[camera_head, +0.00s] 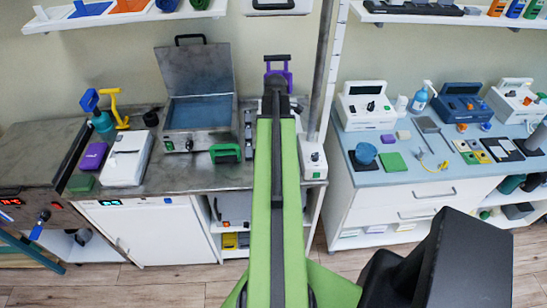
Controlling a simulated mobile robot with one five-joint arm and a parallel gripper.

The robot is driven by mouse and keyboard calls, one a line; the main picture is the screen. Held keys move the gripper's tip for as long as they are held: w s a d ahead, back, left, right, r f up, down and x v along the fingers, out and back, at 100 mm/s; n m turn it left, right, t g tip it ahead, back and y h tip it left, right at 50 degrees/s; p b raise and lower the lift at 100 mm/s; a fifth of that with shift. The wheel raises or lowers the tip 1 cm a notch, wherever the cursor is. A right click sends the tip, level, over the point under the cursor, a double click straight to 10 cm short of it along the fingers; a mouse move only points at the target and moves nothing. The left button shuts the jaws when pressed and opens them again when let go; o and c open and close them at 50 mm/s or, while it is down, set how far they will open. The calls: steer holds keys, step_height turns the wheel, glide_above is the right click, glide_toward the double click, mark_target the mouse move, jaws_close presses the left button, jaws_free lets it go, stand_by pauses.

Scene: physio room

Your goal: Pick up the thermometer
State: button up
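I cannot pick out the thermometer with certainty. A yellow hand-held tool (117,110) stands at the back of the left counter, beside a blue-headed one (92,102); what each is cannot be told at this size. My green arm reaches forward from the bottom centre over the counter. My gripper (275,88) is at its far end, seen from behind, small and partly hidden by the arm. A purple frame-like shape shows there; I cannot tell whether it is part of the gripper or a separate thing. Whether the fingers are open or shut does not show.
The left counter (215,178) holds an open metal bath (198,112), a white box (127,158) and a green block (225,153). A pole rises right of my arm. The right counter (400,180) carries several devices and small items. Shelves hang above. Floor shows in front.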

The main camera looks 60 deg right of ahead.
jaws_close()
stand_by(1.3)
